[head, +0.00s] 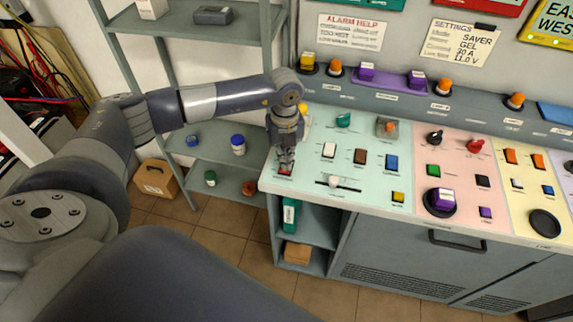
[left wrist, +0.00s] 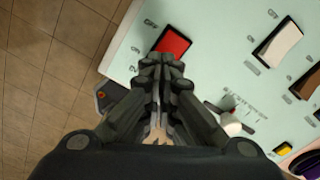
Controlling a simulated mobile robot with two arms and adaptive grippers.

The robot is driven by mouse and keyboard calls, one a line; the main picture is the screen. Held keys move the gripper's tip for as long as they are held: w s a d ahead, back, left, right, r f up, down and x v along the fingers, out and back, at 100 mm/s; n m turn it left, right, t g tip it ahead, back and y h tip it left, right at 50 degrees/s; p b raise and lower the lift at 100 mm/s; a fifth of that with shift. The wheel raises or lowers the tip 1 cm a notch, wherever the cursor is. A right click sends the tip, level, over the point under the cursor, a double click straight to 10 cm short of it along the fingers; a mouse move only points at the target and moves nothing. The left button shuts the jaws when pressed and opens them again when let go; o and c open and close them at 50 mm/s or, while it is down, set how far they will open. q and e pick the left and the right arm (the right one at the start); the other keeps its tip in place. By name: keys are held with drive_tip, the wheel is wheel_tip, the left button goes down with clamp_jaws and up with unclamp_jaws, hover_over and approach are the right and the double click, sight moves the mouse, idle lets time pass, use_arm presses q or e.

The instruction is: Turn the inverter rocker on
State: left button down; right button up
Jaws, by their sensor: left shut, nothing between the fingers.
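My left gripper (head: 286,160) points down over the left front corner of the pale green panel section, fingers together and empty. It also shows in the left wrist view (left wrist: 160,70). A red rocker (left wrist: 173,41) lies just beyond the fingertips there, with small labels beside it, one seeming to read OFF. In the head view only a bit of this red rocker (head: 285,173) shows under the fingers. I cannot tell whether the fingertips touch it. White (head: 329,150), brown (head: 360,157) and blue (head: 391,162) rockers stand to its right. Their labels are too small to identify the inverter rocker. My right gripper is not in view.
A slider (head: 334,182) and a yellow button (head: 398,197) lie nearer the panel's front edge. A teal knob (head: 343,120) stands behind the rockers. A grey shelf (head: 213,146) with several jars is left of the console. The floor (left wrist: 38,60) shows beyond the panel edge.

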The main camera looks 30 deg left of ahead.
use_arm(q)
drive_tip(key=shift+s+f+b, duration=0.1)
drive_tip(key=shift+f+b, duration=0.85)
drive_tip(key=shift+f, duration=0.3)
idle(0.3)
drive_tip(key=shift+r, duration=0.15)
drive_tip(key=shift+r+p, duration=0.85)
drive_tip(key=shift+r, duration=0.05)
drive_tip(key=shift+r+p, duration=1.55)
drive_tip(key=shift+r, duration=0.95)
